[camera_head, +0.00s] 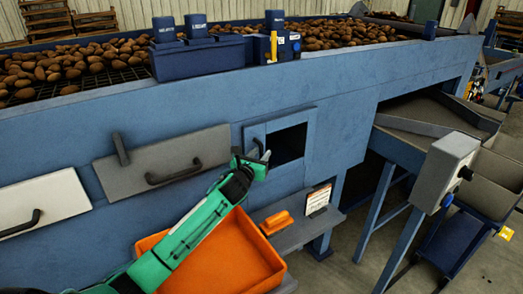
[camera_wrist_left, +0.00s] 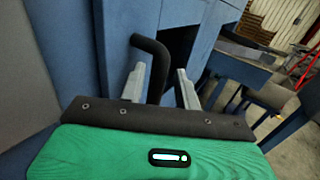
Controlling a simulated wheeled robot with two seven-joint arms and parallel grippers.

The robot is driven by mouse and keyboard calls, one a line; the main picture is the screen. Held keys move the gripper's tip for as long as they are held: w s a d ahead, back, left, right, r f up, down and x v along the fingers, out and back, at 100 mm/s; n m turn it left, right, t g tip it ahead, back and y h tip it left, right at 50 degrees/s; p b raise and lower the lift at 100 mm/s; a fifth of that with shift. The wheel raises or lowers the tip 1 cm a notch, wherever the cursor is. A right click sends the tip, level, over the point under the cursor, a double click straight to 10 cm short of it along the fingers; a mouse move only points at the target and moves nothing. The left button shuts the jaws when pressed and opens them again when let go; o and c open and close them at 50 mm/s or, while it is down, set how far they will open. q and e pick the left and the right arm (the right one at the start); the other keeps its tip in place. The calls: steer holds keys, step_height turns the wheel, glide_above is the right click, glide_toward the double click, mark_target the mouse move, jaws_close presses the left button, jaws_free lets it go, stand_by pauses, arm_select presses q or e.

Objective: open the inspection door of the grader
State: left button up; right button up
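The inspection door (camera_head: 254,131) is a blue panel on the grader's side wall, with a dark square opening (camera_head: 289,144) just right of its handle. Its black bent handle (camera_head: 257,146) also shows in the left wrist view (camera_wrist_left: 155,60). My left gripper (camera_head: 254,160) is at the handle. In the left wrist view its two grey fingers (camera_wrist_left: 162,85) stand apart on either side of the handle. The handle is close to the left finger, and a gap shows to the right one. Contact cannot be told. My right gripper is in neither view.
Grey (camera_head: 165,162) and white (camera_head: 45,204) panels with black handles lie left of the door. An orange crate (camera_head: 262,250) stands below my left arm. A shelf with an orange object (camera_head: 277,222) is below the door. A grey control box (camera_head: 445,172) stands right.

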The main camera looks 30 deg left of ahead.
arm_select(q)
steer(key=shift+w, duration=0.75)
jaws_close()
